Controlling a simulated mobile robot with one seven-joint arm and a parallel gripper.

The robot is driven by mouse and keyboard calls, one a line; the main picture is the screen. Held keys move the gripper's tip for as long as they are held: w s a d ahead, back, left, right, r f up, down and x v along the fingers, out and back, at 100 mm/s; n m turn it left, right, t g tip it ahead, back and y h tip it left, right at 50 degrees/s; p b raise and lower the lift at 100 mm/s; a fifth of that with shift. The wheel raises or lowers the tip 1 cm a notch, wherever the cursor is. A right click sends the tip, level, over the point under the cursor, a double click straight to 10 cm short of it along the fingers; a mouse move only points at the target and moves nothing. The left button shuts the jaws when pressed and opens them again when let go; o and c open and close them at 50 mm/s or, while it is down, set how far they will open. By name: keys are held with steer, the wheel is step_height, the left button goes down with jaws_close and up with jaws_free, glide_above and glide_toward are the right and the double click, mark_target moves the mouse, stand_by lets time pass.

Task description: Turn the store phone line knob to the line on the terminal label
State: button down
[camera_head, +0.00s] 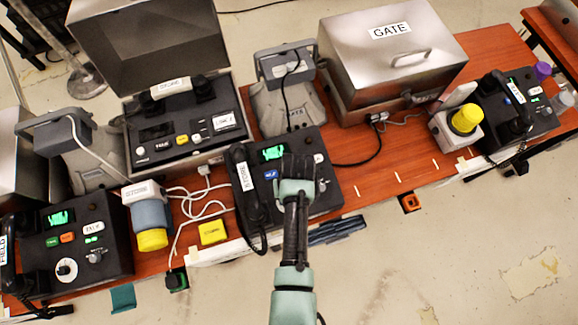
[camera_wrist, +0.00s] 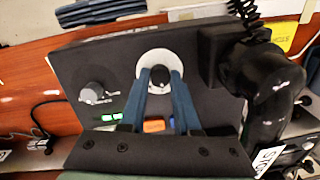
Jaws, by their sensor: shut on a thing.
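The store phone (camera_head: 322,192) is a dark desk unit with a lit green display in the middle of the bench. Its handset (camera_head: 252,190) lies along its left side; in the wrist view the handset (camera_wrist: 275,95) is at the right, its label partly cut off. My gripper (camera_head: 298,168) is over the phone's face and hides much of it. In the wrist view my gripper (camera_wrist: 161,78) has its two blue fingers shut on a black knob with a white round dial (camera_wrist: 153,58). The knob's pointer setting is not readable. No terminal label is clearly readable.
A second dark knob (camera_wrist: 96,93) is left of the gripped one. A yellow tag (camera_head: 212,232) and white cables lie left of the phone. The GATE box (camera_head: 392,58) stands behind it. The field phone (camera_head: 70,245) is at lower left, another phone (camera_head: 515,105) at right.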

steer(key=shift+w, duration=0.1)
stand_by(0.3)
steer(key=c, duration=0.6)
jaws_free()
steer(key=shift+r, duration=0.1)
steer(key=r, duration=0.8)
steer(key=d+r, duration=0.1)
steer(key=r, duration=0.3)
steer(key=shift+r, duration=0.4)
